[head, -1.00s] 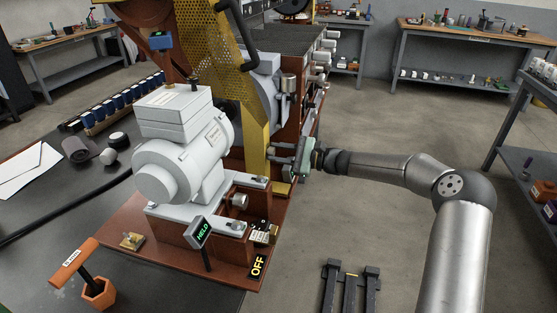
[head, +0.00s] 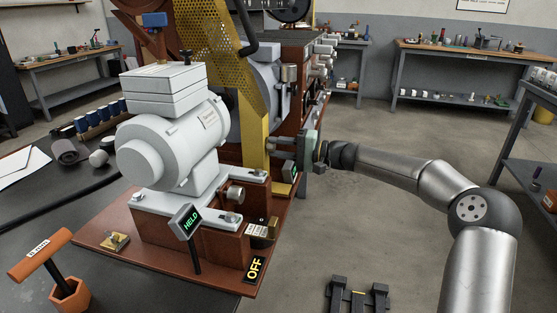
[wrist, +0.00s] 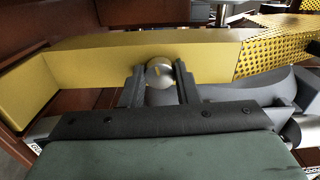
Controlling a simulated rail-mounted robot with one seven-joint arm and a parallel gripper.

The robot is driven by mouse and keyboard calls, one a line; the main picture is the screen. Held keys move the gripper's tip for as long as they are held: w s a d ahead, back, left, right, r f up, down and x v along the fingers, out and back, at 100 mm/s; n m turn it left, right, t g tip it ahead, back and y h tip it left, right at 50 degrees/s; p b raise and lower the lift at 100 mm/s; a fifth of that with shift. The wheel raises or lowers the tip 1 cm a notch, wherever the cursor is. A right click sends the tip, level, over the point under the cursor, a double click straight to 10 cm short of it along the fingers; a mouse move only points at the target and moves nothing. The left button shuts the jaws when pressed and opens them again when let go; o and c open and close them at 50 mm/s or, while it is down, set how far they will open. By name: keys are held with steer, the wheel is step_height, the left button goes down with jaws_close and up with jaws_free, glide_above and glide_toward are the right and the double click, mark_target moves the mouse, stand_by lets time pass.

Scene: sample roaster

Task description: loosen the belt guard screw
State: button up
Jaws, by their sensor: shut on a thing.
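The yellow belt guard (head: 251,120) has a perforated upper part and a solid lower strip running down beside the white motor. My gripper (wrist: 159,82) is shut on this knob, one dark finger on each side. In the head view my gripper (head: 283,152) reaches the lower guard from the right, and the screw is hidden there.
The white motor (head: 173,140) stands left of the guard on a brown base. A sign reading HELD (head: 186,221) and an OFF label (head: 254,269) are at its front. An orange T-handled tool (head: 52,262) stands at lower left. Open floor lies to the right.

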steer(key=n+b, duration=0.7)
steer(key=b, duration=0.2)
steer(key=shift+f+n, duration=0.1)
steer(key=shift+n, duration=0.3)
steer(key=shift+b, duration=0.35)
steer(key=o, duration=1)
steer(key=shift+c, duration=0.2)
steer(key=shift+d, duration=0.1)
steer(key=p+v, duration=0.4)
steer(key=v, duration=1.3)
steer(key=shift+d+p, duration=0.2)
steer(key=shift+p, duration=0.15)
